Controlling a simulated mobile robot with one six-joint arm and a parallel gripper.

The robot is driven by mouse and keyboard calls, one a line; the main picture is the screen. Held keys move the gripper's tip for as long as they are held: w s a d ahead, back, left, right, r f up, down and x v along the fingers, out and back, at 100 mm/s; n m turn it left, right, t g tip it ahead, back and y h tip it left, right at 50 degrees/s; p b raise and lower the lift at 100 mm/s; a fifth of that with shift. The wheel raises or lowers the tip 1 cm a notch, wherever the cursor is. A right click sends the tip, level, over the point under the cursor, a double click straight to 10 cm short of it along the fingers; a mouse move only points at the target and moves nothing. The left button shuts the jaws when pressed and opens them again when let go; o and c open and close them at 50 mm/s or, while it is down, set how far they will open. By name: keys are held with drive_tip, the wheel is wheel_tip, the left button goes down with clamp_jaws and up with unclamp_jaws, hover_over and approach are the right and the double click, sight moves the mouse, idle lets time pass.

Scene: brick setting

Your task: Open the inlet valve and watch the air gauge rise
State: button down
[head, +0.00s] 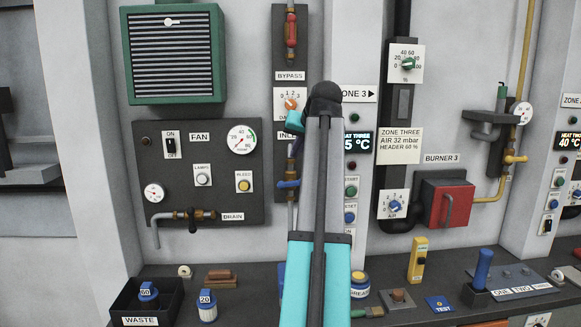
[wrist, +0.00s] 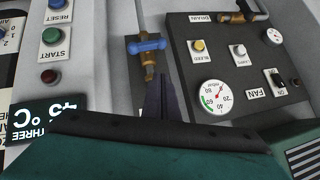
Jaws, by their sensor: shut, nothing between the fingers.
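A blue-handled valve (head: 289,184) sits on a brass pipe on a dark strip, below a partly hidden label reading "INLE". Its handle lies crosswise to the pipe; it also shows in the wrist view (wrist: 147,46). A large round gauge (head: 241,139) is on the fan panel, also in the wrist view (wrist: 217,96). A smaller gauge (head: 154,193) is at that panel's lower left. I cannot read which is the air gauge. My gripper (wrist: 157,82) is shut and empty, its dark tip just short of the valve in the wrist view. My arm mostly hides it in the head view.
An orange-pointer dial (head: 291,104) and a red-handled bypass valve (head: 291,30) are above. Start and reset buttons (head: 351,190) are close right of my arm. The drain valve (head: 193,215) is left. The bench (head: 250,283) below holds a waste bin (head: 140,310) and small items.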

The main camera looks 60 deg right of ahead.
drive_tip(key=p, duration=0.3)
approach(283, 182)
drive_tip(key=w+d, duration=0.2)
drive_tip(key=d, duration=0.1)
drive_tip(key=shift+w+a+f+p, duration=0.1)
drive_tip(key=shift+w+f+p, duration=0.15)
drive_tip(key=shift+f, duration=0.35)
drive_tip(key=shift+w+a+f+p, duration=0.15)
drive_tip(key=shift+w+f, duration=0.1)
drive_tip(key=shift+f, duration=0.35)
drive_tip(key=shift+w+d+f+p, duration=0.1)
drive_tip(key=shift+w+f+p, duration=0.15)
drive_tip(key=shift+f, duration=0.35)
drive_tip(key=shift+s, duration=0.15)
